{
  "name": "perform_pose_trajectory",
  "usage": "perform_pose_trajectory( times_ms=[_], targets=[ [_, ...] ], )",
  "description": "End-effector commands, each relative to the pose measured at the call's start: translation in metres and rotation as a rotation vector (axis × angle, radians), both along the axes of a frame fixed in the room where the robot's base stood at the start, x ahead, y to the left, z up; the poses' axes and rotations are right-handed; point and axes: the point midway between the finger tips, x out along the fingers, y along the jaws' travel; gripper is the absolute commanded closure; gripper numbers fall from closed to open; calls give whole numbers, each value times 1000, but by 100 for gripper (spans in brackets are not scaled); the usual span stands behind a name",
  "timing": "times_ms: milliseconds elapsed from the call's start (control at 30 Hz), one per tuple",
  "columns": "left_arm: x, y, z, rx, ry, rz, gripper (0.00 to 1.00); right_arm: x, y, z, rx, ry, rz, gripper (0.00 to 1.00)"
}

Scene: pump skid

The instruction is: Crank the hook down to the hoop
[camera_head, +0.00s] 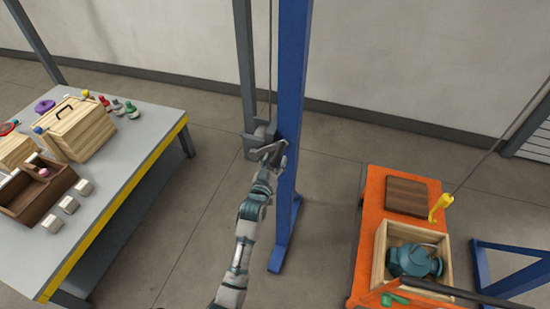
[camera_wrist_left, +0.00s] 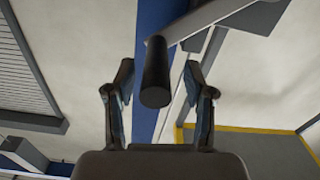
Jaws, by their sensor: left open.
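My left gripper (camera_head: 273,163) is at the crank (camera_head: 268,148) of the winch on the blue post (camera_head: 292,100). In the left wrist view my open fingers (camera_wrist_left: 158,78) stand on either side of the black crank handle (camera_wrist_left: 156,72), with gaps showing on both sides. The grey crank arm (camera_wrist_left: 215,20) runs off to the upper right. The yellow hook (camera_head: 440,206) hangs on a cable over the orange table, beside the wooden crate's far edge. The teal pump (camera_head: 413,262) sits in the crate; a hoop on it is too small to make out clearly. My right gripper is out of view.
The orange table (camera_head: 372,210) carries a brown board (camera_head: 406,196), the wooden crate (camera_head: 380,255) and a green item (camera_head: 395,299). A grey table (camera_head: 125,190) with wooden boxes, bottles and small blocks stands at left.

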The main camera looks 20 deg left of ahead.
Motion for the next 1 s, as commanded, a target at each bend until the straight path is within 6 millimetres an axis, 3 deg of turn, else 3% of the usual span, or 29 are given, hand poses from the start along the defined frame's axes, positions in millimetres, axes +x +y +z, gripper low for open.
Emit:
perform_pose_trajectory(
  times_ms=[133, 433, 600, 667, 1000],
  targets=[
    [11, 0, 0, -2, 0, 0, 46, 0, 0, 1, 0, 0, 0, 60],
    [13, 5, -1, -6, 0, 0, 46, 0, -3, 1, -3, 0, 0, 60],
    [13, 4, -1, -5, 1, 0, 89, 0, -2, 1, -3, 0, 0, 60],
    [13, 3, -1, -4, 1, 1, 100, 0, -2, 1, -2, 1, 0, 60],
    [18, 4, 0, -18, 4, 1, 100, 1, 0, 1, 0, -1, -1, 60]
  ],
)
